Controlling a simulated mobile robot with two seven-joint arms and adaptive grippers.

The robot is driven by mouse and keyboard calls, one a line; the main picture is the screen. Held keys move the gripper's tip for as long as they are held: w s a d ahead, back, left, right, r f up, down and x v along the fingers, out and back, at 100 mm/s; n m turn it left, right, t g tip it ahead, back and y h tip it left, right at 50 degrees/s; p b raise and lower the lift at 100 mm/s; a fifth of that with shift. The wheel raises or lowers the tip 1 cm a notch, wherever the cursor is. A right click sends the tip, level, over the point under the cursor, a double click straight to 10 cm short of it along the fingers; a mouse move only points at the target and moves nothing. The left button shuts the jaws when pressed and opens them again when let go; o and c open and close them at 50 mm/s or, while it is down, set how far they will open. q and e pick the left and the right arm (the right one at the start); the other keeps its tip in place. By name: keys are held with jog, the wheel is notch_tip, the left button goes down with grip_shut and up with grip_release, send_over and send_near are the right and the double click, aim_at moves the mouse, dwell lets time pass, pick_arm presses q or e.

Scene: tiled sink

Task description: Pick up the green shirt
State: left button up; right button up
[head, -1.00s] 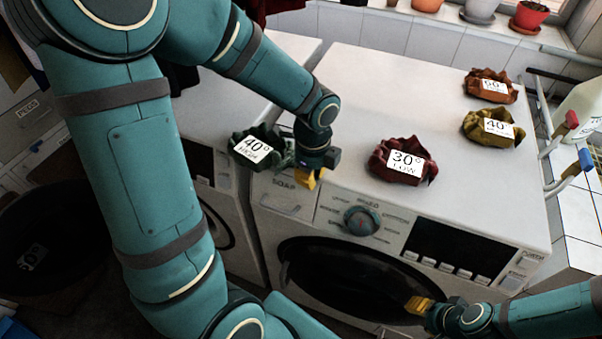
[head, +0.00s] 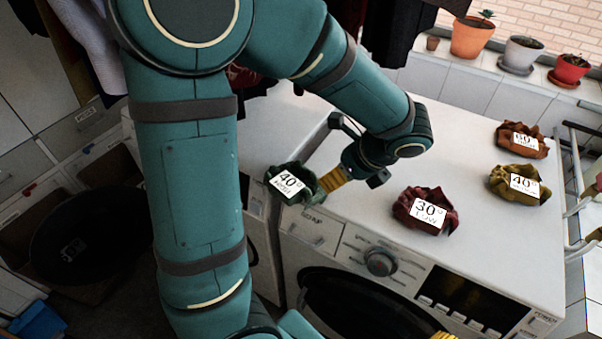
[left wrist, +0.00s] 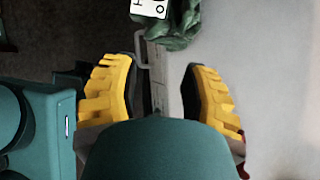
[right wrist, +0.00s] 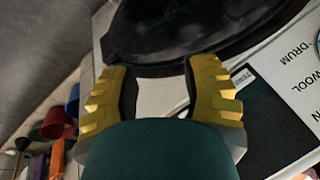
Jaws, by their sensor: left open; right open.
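The green shirt (head: 301,183) is a crumpled dark green bundle with a white 40° label. It lies at the left edge of the washing machine top. My left gripper (head: 329,183) is open just right of the shirt, its yellow fingers pointing toward it. In the left wrist view the shirt (left wrist: 183,27) shows beyond and between the open yellow fingers (left wrist: 160,90), apart from them. My right gripper (right wrist: 160,85) is open and empty in front of the washing machine. In the head view only its yellow tip (head: 443,336) shows at the bottom edge.
A dark red bundle labelled 30° (head: 426,211), a mustard bundle labelled 40° (head: 518,184) and an orange bundle labelled 60° (head: 522,139) lie on the washing machine (head: 460,165). Potted plants (head: 522,52) stand on the sill. A dark basket (head: 80,245) stands at left.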

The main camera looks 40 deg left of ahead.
pick_arm(q)
notch_tip(320, 180, up, 3)
jog(key=w+t+y+p, duration=0.1)
jog(key=w+y, duration=0.1)
jog(key=y, duration=0.1)
jog(key=b, duration=0.1)
send_near(309, 166)
jog(key=x, duration=0.4)
jog(key=shift+s+a+f, duration=0.1)
jog(key=shift+s, duration=0.2)
jog(key=x, duration=0.5)
jog(key=shift+w, duration=0.3)
grip_shut()
